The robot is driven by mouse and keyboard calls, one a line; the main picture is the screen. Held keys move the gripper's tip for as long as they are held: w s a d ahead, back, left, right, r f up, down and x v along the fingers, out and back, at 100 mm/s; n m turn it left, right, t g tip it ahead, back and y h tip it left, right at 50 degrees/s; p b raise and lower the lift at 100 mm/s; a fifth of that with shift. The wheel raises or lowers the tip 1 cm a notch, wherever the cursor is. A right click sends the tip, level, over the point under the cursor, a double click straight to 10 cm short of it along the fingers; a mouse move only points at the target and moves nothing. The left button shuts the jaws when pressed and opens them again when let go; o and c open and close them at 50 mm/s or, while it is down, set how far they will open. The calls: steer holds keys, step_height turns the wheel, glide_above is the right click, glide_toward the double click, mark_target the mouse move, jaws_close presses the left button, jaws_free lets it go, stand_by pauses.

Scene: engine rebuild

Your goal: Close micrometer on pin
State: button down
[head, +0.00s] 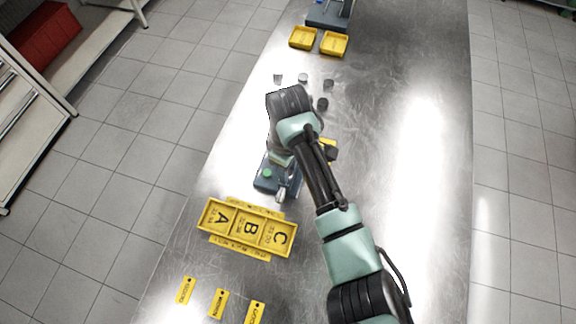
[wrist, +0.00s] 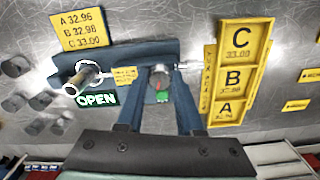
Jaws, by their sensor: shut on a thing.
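The micrometer (wrist: 115,58) is a dark blue fixture on the metal bench, with a green OPEN sign (wrist: 96,98) in the wrist view. A silver pin (wrist: 74,86) stands at its left end, by a pale ring; I cannot tell whether the measuring faces touch it. My gripper (wrist: 160,92) is at the right end, with its two blue fingers on either side of the round grey micrometer knob (wrist: 160,74), shut on it. A green spot shows below the knob. In the head view the micrometer (head: 266,184) is partly covered by my arm, and the fingertips are hidden.
A yellow A/B/C tray (head: 247,228) lies beside the micrometer. A yellow size card (wrist: 80,30) is behind it. Several loose grey cylinders (head: 303,78) stand farther up the bench, near two yellow bins (head: 333,43). Yellow tags (head: 218,303) lie at the near end. The bench's right side is clear.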

steer(key=n+p, duration=0.1)
steer(key=n, duration=1.5)
steer(key=shift+w+p, duration=0.1)
steer(key=shift+p, duration=0.2)
steer(key=n, duration=0.5)
steer(key=shift+a+n, duration=0.1)
steer(key=shift+n, duration=0.3)
steer(key=c, duration=0.5)
jaws_free()
steer(key=shift+c, duration=0.2)
steer(key=shift+r, duration=0.1)
